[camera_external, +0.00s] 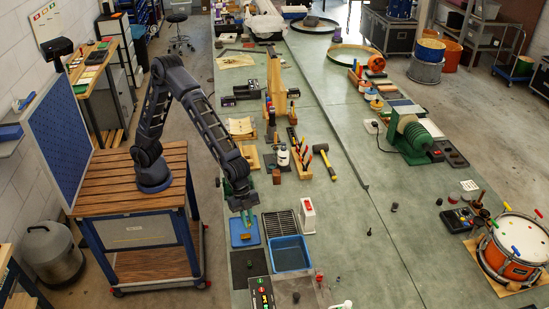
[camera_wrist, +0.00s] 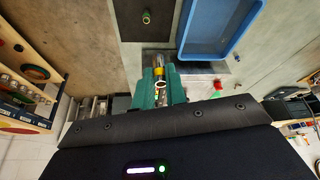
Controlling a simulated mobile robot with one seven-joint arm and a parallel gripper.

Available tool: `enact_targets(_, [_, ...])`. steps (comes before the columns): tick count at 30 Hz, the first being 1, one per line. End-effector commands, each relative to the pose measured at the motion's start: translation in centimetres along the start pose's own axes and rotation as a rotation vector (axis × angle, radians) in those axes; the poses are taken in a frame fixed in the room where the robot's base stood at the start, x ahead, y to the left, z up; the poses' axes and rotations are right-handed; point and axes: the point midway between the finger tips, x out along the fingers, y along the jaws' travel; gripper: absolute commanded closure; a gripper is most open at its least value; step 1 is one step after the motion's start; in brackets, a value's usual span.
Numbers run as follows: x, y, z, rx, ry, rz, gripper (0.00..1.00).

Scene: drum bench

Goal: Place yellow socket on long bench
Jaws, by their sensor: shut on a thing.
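My gripper (camera_external: 243,210) hangs at the left side of the long bench (camera_external: 345,215), above or close to a small blue tray (camera_external: 236,241). In the wrist view its green fingers (camera_wrist: 161,90) are shut on the yellow socket (camera_wrist: 159,71), a small metallic piece with a yellow band. The fingers hide part of it. In the external view the held socket is too small to make out clearly. I cannot tell its exact height above the bench.
A blue bin (camera_external: 308,257) stands right of the gripper, with a dark grille (camera_external: 281,223) behind it. A white-and-red box (camera_external: 308,216) is nearby. A dark, green-ringed piece (camera_wrist: 146,17) stands apart in the wrist view. The bench's middle strip is mostly clear.

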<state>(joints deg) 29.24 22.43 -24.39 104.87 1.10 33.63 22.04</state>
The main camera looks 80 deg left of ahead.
Motion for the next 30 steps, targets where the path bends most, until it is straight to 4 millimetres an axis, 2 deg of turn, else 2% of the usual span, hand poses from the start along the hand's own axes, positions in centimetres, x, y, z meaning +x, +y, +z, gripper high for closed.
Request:
enact_targets(3, [0.5,1.3,-0.5,0.024,0.001,0.012,1.0])
enact_targets(8, [2.2,1.8,0.1,0.032,-0.001,0.017,1.0])
enact_targets(24, [12.8,1.7,4.5,0.031,-0.002,0.016,1.0])
enact_targets(30, [14.8,1.7,5.3,0.031,0.0,0.015,1.0])
